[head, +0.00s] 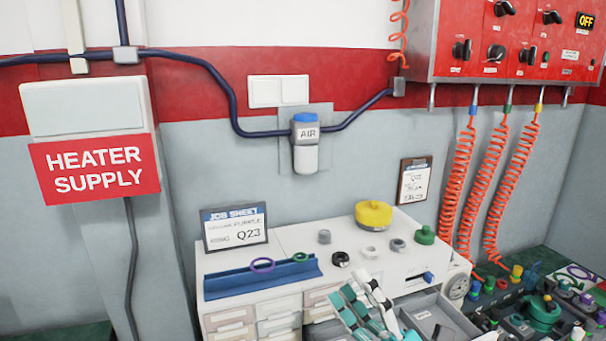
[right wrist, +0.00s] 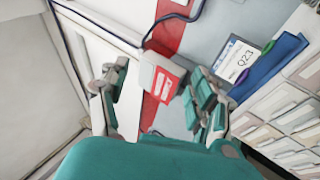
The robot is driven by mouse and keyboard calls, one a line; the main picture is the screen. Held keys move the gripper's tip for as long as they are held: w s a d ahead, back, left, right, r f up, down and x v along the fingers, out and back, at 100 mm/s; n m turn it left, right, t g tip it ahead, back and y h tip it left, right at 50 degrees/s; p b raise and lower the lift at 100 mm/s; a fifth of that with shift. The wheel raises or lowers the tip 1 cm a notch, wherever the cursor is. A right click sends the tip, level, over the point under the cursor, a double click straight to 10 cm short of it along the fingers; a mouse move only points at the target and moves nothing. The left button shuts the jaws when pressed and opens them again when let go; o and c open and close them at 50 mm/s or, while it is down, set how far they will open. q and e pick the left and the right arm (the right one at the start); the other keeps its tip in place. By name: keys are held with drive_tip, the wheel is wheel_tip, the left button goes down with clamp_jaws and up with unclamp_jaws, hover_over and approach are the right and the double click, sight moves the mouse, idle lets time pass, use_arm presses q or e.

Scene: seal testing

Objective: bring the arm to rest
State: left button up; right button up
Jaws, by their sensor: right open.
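My right gripper (head: 364,302) shows at the bottom of the head view, in front of the white drawer cabinet. Its teal and white fingers point upward there. In the right wrist view its fingers (right wrist: 155,88) are spread apart, with nothing between them but the distant wall and the heater supply box (right wrist: 165,75). The gripper is open and empty. The rest of the right arm is mostly out of the head view. My left gripper is in neither view.
The white cabinet (head: 290,235) carries a blue tray (head: 225,284) with rings, a job sheet (head: 236,228) and a yellow-topped part (head: 373,215). A drawer (head: 440,322) stands open beside my right gripper. Red coiled hoses (head: 460,180) hang at the right.

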drive_tip(key=s+d+f+m+g+h, duration=0.1)
drive_tip(key=d+f+m+g+h, duration=0.1)
drive_tip(key=d+f+m+h, duration=0.7)
drive_tip(key=s+d+f+m+g+h, duration=0.15)
drive_tip(key=d+f+m+h, duration=0.25)
drive_tip(key=f+m+h, duration=0.5)
drive_tip(key=s+f+m+g+y, duration=0.3)
drive_tip(key=s+f+m+g, duration=0.4)
drive_tip(key=s+f+g, duration=0.85)
drive_tip(key=s+f+t, duration=0.1)
drive_tip(key=s+f, duration=0.2)
drive_tip(key=f, duration=1.1)
drive_tip(key=s+f+t, duration=0.1)
drive_tip(key=s+f, duration=0.1)
drive_tip(key=f, duration=1.3)
drive_tip(key=s+d+f+n+g, duration=0.1)
drive_tip(key=s+d+f, duration=0.1)
drive_tip(key=s+f, duration=1.2)
drive_tip(key=s, duration=0.2)
drive_tip(key=shift+s+d+f, duration=0.3)
drive_tip(key=shift+d, duration=0.1)
